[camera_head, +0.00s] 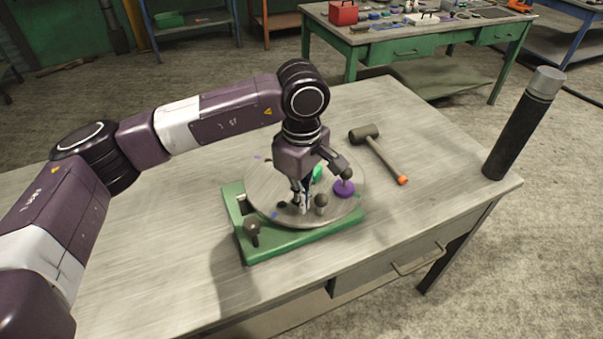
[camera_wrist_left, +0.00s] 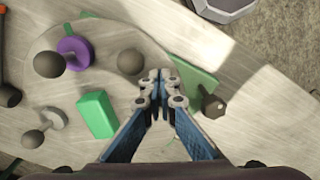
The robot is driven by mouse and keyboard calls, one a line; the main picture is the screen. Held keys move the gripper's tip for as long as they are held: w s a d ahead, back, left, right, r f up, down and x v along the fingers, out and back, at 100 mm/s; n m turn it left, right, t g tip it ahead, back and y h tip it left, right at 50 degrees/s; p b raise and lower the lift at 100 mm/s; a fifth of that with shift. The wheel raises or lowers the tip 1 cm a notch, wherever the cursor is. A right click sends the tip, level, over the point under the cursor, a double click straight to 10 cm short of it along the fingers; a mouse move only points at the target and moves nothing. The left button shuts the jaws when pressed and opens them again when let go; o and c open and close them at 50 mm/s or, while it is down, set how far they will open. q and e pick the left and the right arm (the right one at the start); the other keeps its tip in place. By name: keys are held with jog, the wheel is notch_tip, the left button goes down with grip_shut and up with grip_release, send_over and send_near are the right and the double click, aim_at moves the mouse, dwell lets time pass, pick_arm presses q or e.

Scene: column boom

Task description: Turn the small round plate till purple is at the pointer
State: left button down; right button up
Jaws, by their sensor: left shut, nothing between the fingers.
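The round grey plate (camera_head: 262,185) sits on a green base (camera_head: 290,246) on the table. A purple disc (camera_head: 344,189) is at the plate's right side, with a grey knob (camera_head: 321,201) beside it; a green piece (camera_head: 317,173) is partly behind my gripper. My left gripper (camera_head: 303,207) points down over the plate, shut and empty. The wrist view shows its closed fingertips (camera_wrist_left: 160,88), the purple disc (camera_wrist_left: 73,53) and the green block (camera_wrist_left: 97,114). A dark knob (camera_head: 253,227) stands at the base's front left; I cannot tell whether it is the pointer. My right gripper is out of view.
A mallet (camera_head: 377,150) with an orange handle end lies behind and right of the plate. A dark cylinder (camera_head: 522,125) stands at the table's right corner. The table's front left is clear. A green workbench (camera_head: 400,45) with tools is farther back.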

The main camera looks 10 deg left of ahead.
aim_at(320, 198)
pick_arm(q)
jog(key=shift+d, duration=0.1)
jog(key=shift+w+d+b, duration=0.15)
jog(key=shift+d+b, duration=0.2)
jog(key=shift+d, duration=0.45)
jog(key=shift+w+d+b, duration=0.25)
jog(key=shift+d+b, duration=0.15)
jog(key=shift+d, duration=0.45)
jog(key=shift+w, duration=0.1)
